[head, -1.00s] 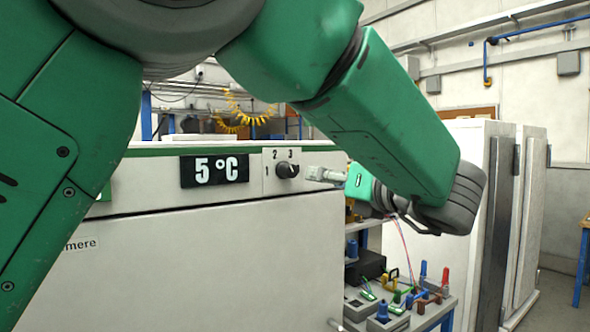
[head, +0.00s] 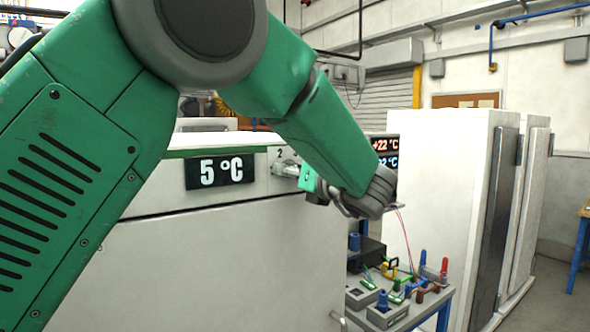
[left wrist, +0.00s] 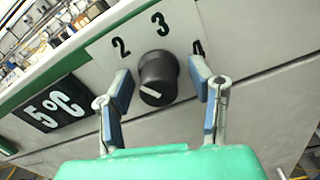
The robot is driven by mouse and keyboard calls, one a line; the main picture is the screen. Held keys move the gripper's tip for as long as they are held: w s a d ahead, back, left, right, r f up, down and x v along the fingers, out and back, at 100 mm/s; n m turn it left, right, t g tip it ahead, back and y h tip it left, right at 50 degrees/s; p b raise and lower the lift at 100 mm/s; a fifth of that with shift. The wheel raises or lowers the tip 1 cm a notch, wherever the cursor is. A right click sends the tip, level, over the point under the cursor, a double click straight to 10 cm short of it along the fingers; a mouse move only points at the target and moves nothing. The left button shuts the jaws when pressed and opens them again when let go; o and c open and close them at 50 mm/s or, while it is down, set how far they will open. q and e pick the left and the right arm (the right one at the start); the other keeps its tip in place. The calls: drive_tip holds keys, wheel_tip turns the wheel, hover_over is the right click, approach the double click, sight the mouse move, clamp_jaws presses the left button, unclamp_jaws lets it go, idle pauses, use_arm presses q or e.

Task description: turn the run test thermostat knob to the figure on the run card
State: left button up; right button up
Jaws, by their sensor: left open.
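The thermostat knob (left wrist: 158,80) is a round black knob with a white line on its face, in the left wrist view. The line points left and slightly up in that picture, below the figure 2. Figures 2, 3 and 4 show around it on the pale panel (left wrist: 183,22). My left gripper (left wrist: 161,82) is open, with one blue-padded finger on each side of the knob; gaps show between pads and knob. In the head view my left gripper (head: 285,168) is at the panel and hides the knob. I cannot make out a run card. My right gripper is not in view.
The cabinet's black display (head: 220,171) reads 5 °C. Another display (head: 385,153) behind my arm shows +22 °C and a partly hidden figure. A bench with electrical parts (head: 398,300) stands right of the cabinet. White tall cabinets (head: 440,190) stand behind it.

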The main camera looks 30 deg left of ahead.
use_arm(q)
drive_tip(key=shift+d, duration=0.35)
clamp_jaws()
drive_tip(key=shift+a, duration=0.1)
